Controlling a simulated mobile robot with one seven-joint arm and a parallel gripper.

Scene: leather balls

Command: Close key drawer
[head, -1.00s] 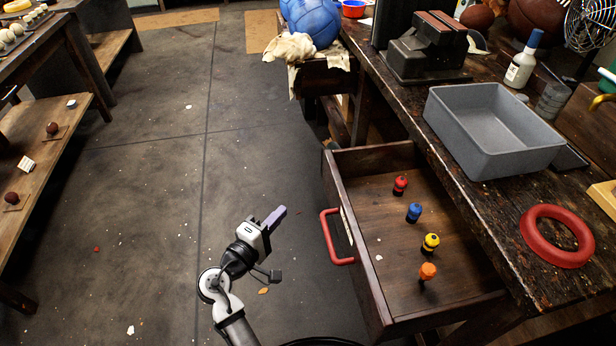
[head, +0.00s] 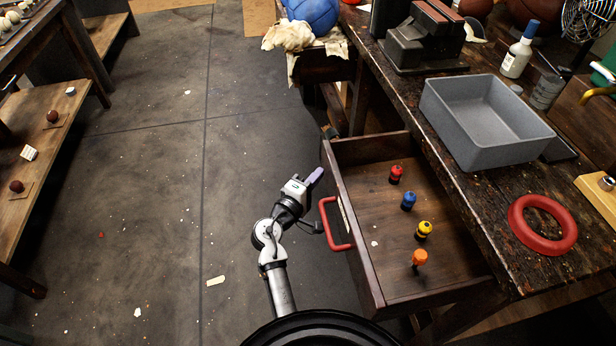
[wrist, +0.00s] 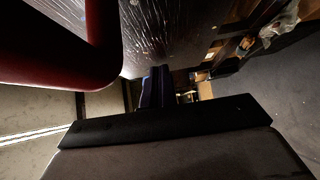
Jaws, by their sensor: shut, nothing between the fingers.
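The key drawer (head: 375,280) stands open, pulled out of the workbench on the right in the head view. Its red handle (head: 329,226) is on the drawer's left-facing front. My gripper (head: 316,177) is shut and empty, just left of the drawer front, near the handle's far end. The wrist view shows the shut fingers (wrist: 156,88), with the red handle (wrist: 60,50) large and close at upper left and the drawer front (wrist: 180,30) beyond. I cannot tell whether the gripper touches the drawer.
Red, blue, yellow and orange small bottle-like pieces (head: 408,201) stand in the drawer. A grey bin (head: 480,150) and a red ring (head: 518,222) lie on the workbench (head: 440,160). A low shelf (head: 60,130) stands at left. The floor (head: 150,200) between is mostly clear.

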